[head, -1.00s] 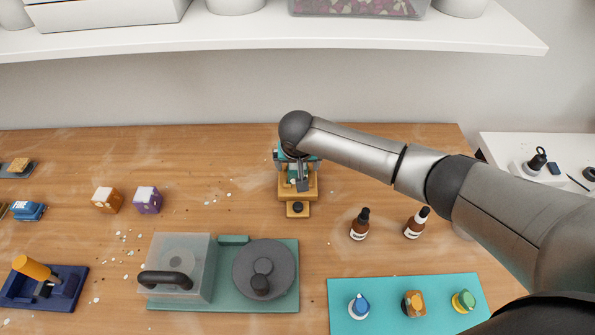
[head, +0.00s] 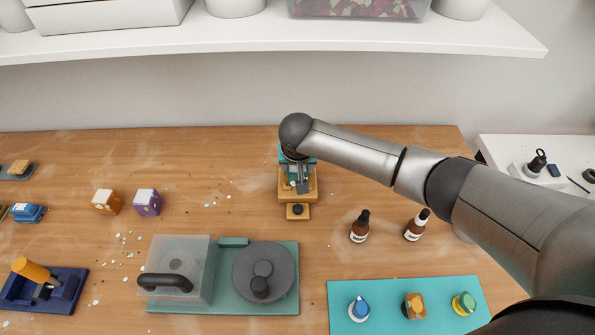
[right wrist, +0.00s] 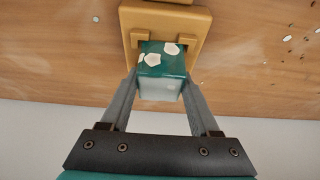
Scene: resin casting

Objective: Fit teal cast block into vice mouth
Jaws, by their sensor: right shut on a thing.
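The teal cast block (right wrist: 160,72) has a teal top with white chips and a paler side, as the right wrist view shows. My right gripper (right wrist: 160,88) is shut on it, with one finger on each side. The yellow vice (right wrist: 196,26) is just beyond the block, and the block's far edge overlaps the vice mouth in that view. I cannot tell how deep the block sits in it. In the head view my right gripper (head: 300,178) is over the vice (head: 298,198), and the arm hides part of both. My left gripper is not in view.
An orange block (head: 107,201) and a purple block (head: 147,201) stand to the left. Two brown bottles (head: 360,226) (head: 416,225) stand to the right of the vice. A green base (head: 225,303) with a clear box and grey disc is in front. A teal mat (head: 391,319) lies front right.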

